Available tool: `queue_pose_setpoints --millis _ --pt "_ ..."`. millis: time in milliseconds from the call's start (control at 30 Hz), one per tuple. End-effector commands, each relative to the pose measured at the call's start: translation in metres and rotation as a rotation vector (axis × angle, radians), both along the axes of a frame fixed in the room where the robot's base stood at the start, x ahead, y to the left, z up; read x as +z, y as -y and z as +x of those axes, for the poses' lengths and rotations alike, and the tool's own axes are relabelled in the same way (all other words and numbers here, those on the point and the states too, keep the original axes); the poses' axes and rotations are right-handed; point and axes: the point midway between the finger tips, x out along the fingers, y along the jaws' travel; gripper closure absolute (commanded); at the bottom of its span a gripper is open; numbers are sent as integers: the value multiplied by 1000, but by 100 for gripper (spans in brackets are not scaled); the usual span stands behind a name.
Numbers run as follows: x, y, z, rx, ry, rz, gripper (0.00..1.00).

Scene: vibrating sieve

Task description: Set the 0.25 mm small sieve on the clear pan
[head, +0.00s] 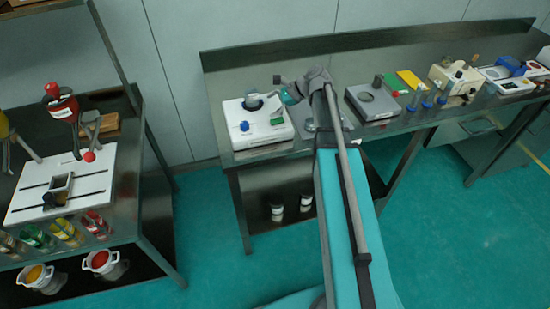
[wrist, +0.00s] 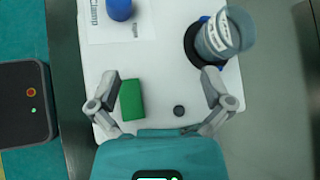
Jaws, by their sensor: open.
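A white machine (head: 262,133) stands at the left end of the long bench. On it, a grey cylinder with a printed white label (wrist: 218,38) rests on a dark round seat with blue bits at its edge. The cylinder also shows in the head view (head: 253,100). I cannot read a 0.25 mm mark, nor tell the small sieve from the clear pan here. My gripper (wrist: 161,78) is open and empty above the machine. It also shows in the head view (head: 280,93). The cylinder is near its right finger, outside the jaws.
The machine carries a blue knob (wrist: 119,9), a green block (wrist: 131,100) and a small dark knob (wrist: 179,111). To the right on the bench are a grey device (head: 372,103), green and yellow pads, blue-capped bottles (head: 427,103) and a cream device (head: 455,78).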

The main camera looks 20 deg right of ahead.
Motion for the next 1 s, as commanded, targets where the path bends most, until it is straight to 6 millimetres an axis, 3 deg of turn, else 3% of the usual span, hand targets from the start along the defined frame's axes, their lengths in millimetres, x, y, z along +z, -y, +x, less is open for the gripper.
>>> queue_pose_setpoints --millis 33,100,433,800,1000 --pt "-8 -12 -17 66 32 -68 0" --pt "-18 -22 -32 158 80 -162 0" --pt "-52 -48 -100 617 258 -525 0" --pt "-71 -51 -174 1224 387 -844 0" --pt "-73 -46 -191 1413 407 -913 0"
